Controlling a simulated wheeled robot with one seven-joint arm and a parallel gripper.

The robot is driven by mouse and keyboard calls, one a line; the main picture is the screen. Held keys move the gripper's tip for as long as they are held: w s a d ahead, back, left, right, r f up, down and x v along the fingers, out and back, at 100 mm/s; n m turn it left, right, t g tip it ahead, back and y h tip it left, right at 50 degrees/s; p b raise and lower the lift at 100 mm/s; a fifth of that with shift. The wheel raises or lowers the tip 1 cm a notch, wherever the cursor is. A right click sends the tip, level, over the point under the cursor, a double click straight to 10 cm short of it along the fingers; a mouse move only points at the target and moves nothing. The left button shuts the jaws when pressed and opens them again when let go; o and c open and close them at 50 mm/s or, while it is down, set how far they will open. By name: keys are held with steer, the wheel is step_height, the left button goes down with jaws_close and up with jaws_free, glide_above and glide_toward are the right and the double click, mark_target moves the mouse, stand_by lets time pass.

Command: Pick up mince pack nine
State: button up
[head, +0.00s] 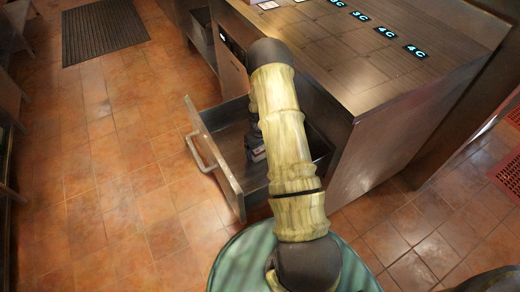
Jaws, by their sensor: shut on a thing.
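An open metal drawer (216,157) sticks out from the counter at the centre of the head view. My arm reaches down over it, and my dark gripper (254,144) is inside the drawer, partly hidden behind my arm. A small pale and reddish pack (257,155) shows at the gripper, which is shut on it. Most of the pack is hidden, and I cannot read a number on it. I cannot tell whether it still touches the drawer floor.
The steel counter (350,60) with lit labels such as 4C stands behind and right of the drawer. The drawer handle (203,152) juts out left. A dark floor mat (103,28) lies at the upper left. The tiled floor left of the drawer is clear.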

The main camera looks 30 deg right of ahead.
steer(key=shift+r, duration=0.15)
step_height(320, 180, up, 10)
steer(key=shift+f+p, duration=0.1)
steer(key=shift+p, duration=0.55)
